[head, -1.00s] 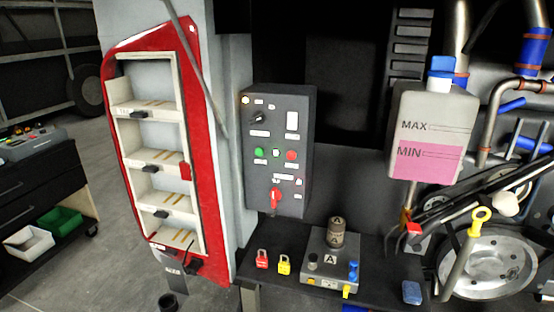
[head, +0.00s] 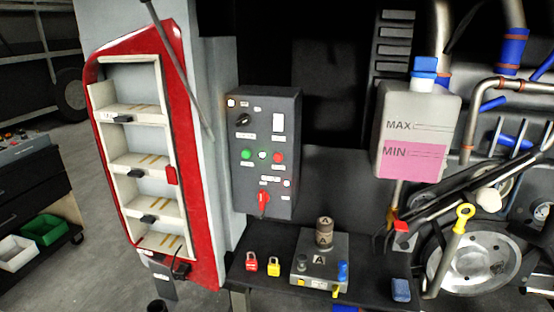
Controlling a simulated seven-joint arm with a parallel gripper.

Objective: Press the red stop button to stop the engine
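The grey control box (head: 266,180) is mounted on the column left of centre. The red stop button (head: 278,157) is a small round button on its front face, right of a white one (head: 262,155) and a green one (head: 246,154). A black knob (head: 242,119) sits above them. A larger red rotary handle (head: 263,203) is below, pointing down. Nothing covers the red button. My gripper cannot be made out in this view.
A dark shelf (head: 385,289) below the box holds red (head: 251,262) and yellow (head: 273,266) padlocks and a grey block (head: 320,270) marked A. A coolant tank (head: 415,130) and pipes crowd the right. A red-framed rack (head: 195,200) stands left.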

